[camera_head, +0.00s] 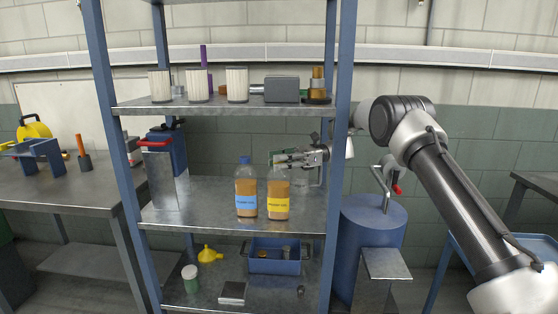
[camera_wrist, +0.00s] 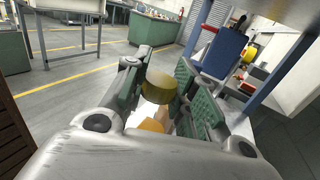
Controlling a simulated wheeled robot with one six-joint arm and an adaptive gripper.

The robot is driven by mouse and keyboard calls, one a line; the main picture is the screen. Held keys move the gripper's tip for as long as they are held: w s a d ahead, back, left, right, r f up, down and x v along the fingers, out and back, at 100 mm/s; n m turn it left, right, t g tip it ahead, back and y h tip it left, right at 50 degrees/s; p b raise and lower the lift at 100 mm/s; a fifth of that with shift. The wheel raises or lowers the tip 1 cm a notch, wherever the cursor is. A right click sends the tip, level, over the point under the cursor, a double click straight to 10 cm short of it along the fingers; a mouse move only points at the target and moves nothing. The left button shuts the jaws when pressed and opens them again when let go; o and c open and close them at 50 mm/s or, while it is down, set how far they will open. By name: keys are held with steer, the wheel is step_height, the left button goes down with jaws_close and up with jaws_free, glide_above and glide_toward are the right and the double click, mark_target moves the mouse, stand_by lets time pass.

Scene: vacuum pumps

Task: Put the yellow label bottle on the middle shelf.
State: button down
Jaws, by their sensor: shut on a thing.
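The yellow label bottle (camera_head: 278,204) is upright over the front right of the middle shelf (camera_head: 190,222), holding amber liquid. I cannot tell whether its base touches the shelf. My gripper (camera_head: 284,157) reaches in from the right and is shut on the bottle's upper part, hiding its top. In the wrist view the bottle's dark yellow upper part (camera_wrist: 160,86) sits between the two green-padded fingers. A bottle with a blue label and blue cap (camera_head: 246,190) stands close on its left.
The upper shelf (camera_head: 220,110) holds white filters and a grey block (camera_head: 282,89). A blue bin (camera_head: 275,262) is below. The right blue post (camera_head: 341,150) is close to my gripper.

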steer(key=c, duration=1.1)
jaws_free()
steer(key=shift+f, duration=0.1)
steer(key=v, duration=1.2)
jaws_close()
